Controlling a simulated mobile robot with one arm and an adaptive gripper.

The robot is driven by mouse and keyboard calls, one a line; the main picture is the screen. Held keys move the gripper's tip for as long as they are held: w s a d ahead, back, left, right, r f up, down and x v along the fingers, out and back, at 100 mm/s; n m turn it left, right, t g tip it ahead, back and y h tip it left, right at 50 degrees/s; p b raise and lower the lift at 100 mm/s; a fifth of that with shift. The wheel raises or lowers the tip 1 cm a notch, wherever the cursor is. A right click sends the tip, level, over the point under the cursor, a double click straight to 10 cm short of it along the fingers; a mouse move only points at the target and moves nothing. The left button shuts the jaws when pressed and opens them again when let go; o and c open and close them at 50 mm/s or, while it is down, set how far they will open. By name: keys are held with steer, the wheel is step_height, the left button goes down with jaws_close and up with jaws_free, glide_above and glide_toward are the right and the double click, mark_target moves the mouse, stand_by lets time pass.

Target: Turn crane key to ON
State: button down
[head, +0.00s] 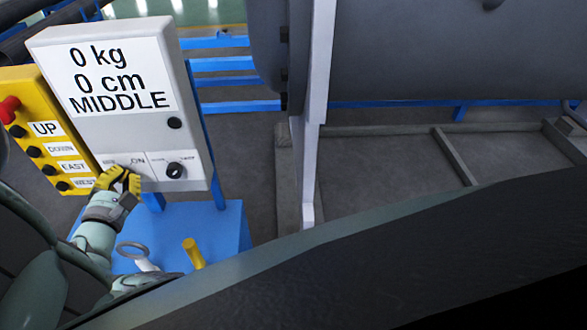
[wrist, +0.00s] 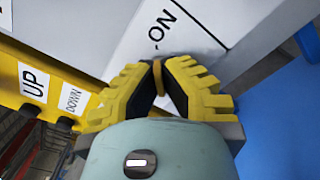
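The crane control box (head: 140,122) is a light grey cabinet whose display reads 0 kg, 0 cm, MIDDLE. Its lower panel carries an ON label (head: 138,161), also in the wrist view (wrist: 161,24). My gripper (head: 127,174) is at this panel, just below and left of that label. In the wrist view, the yellow, black-padded fingers of my gripper (wrist: 161,68) converge on a thin brownish piece, apparently the crane key (wrist: 158,78). The fingers hide most of the key and its socket, so its exact angle is unclear.
A black rotary knob (head: 175,170) sits right of the key. A yellow button panel (head: 35,130) with a red knob (head: 9,109) adjoins on the left. Below is a blue stand (head: 225,235) with a yellow peg (head: 193,252). A large grey shell (head: 430,50) stands right.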

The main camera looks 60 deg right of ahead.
steer(key=c, duration=1.1)
jaws_free()
steer(key=shift+d, duration=0.1)
steer(key=shift+c, duration=0.2)
steer(key=v, duration=1.2)
